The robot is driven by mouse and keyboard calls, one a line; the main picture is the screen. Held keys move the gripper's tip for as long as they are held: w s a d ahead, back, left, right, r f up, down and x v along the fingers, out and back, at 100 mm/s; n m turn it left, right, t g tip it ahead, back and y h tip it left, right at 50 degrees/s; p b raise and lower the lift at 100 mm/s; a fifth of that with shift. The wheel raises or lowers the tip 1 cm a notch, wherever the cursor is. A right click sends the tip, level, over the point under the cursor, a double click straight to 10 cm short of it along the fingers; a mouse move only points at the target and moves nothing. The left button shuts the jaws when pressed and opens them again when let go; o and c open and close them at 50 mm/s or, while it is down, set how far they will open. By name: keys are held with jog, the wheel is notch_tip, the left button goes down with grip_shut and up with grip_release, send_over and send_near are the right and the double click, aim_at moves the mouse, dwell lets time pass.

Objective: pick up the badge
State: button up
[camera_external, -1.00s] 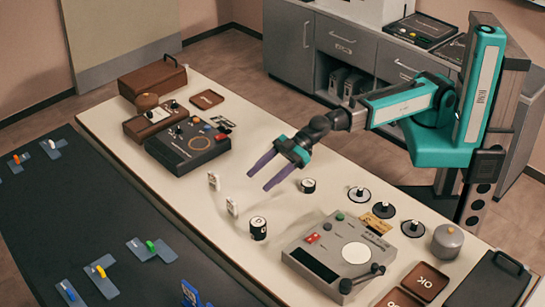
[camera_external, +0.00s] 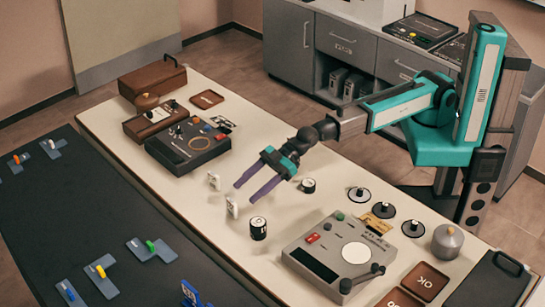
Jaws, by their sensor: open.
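My gripper (camera_external: 244,194) is open and empty, its two long purple fingers pointing down-left over the cream table. A small white upright piece (camera_external: 232,207) stands just beyond the fingertips, apparently apart from them. A similar white piece (camera_external: 214,181) stands further back to the left. A flat black-and-white card (camera_external: 223,123) lies beside the dark control box, and an orange-yellow tag (camera_external: 376,224) lies by the grey device. Each is too small to read, so I cannot tell for sure which is the badge.
A black-and-white cylinder (camera_external: 258,228) stands close to the fingers, another (camera_external: 308,185) to their right. The dark control box (camera_external: 187,145) is at back left, the grey device (camera_external: 338,255) at front right. Several black-knobbed discs (camera_external: 384,210) lie right. The cream table's middle is mostly clear.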

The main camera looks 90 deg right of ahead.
aim_at(232, 205)
jog(key=shift+x, duration=1.55)
jog(key=shift+a, duration=0.1)
jog(key=shift+w+a+f+p, duration=0.2)
jog(key=shift+w+a+p, duration=0.1)
jog(key=shift+w+a, duration=0.2)
jog(key=shift+w+a+f+p, duration=0.25)
jog(key=shift+w+a, duration=0.1)
jog(key=shift+a, duration=0.3)
jog(key=shift+x, duration=1.1)
jog(key=shift+d, duration=0.1)
jog(key=c, duration=1.1)
